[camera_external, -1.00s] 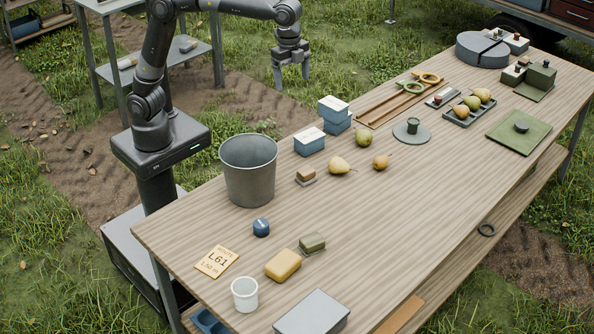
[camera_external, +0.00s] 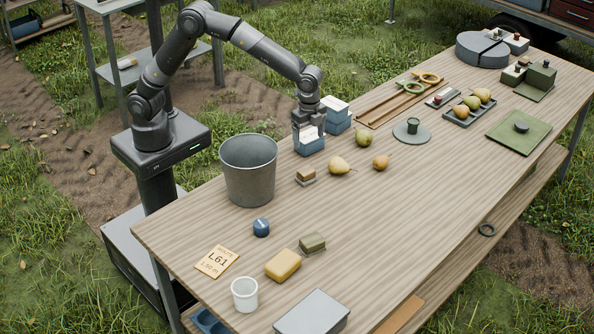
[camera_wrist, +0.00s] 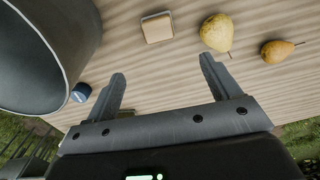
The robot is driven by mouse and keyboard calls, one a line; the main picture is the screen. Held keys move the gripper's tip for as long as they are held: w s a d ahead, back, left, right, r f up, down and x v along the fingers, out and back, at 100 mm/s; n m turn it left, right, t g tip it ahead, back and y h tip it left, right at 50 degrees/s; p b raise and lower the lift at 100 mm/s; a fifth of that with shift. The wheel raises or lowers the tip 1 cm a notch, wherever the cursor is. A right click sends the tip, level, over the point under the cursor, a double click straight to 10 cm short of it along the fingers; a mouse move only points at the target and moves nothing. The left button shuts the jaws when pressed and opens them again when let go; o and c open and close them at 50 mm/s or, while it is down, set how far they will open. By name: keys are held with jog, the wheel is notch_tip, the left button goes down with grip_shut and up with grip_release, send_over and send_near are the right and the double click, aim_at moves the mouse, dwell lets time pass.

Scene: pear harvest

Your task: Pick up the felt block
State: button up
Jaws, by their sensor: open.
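A small tan block on a grey layer (camera_external: 306,175) lies on the table just right of the bucket. It also shows at the top of the wrist view (camera_wrist: 157,27), beyond my fingertips. An olive-green block with a grey underside (camera_external: 312,242) lies nearer the front. I cannot tell for certain which of the two is the felt block. My gripper (camera_external: 308,138) hangs by the table's back edge, in front of the blue-and-white boxes. Its fingers (camera_wrist: 163,68) are spread with nothing between them, apart from both blocks.
A grey metal bucket (camera_external: 248,178) stands close beside the tan block and fills the left of the wrist view. Pears (camera_external: 341,165) lie to its right. A blue round item (camera_external: 261,227), a yellow sponge-like block (camera_external: 283,265) and a white cup (camera_external: 244,294) are nearer the front.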

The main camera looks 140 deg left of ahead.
aim_at(306, 170)
notch_tip(306, 170, down, 11)
jog(key=shift+r, duration=0.1)
jog(key=shift+s+d+f, duration=0.1)
jog(key=shift+s+f, duration=0.1)
jog(key=shift+f, duration=1.15)
jog(key=shift+s+f, duration=0.2)
jog(key=shift+f, duration=1.1)
jog(key=shift+c, duration=0.3)
jog(key=c, duration=1)
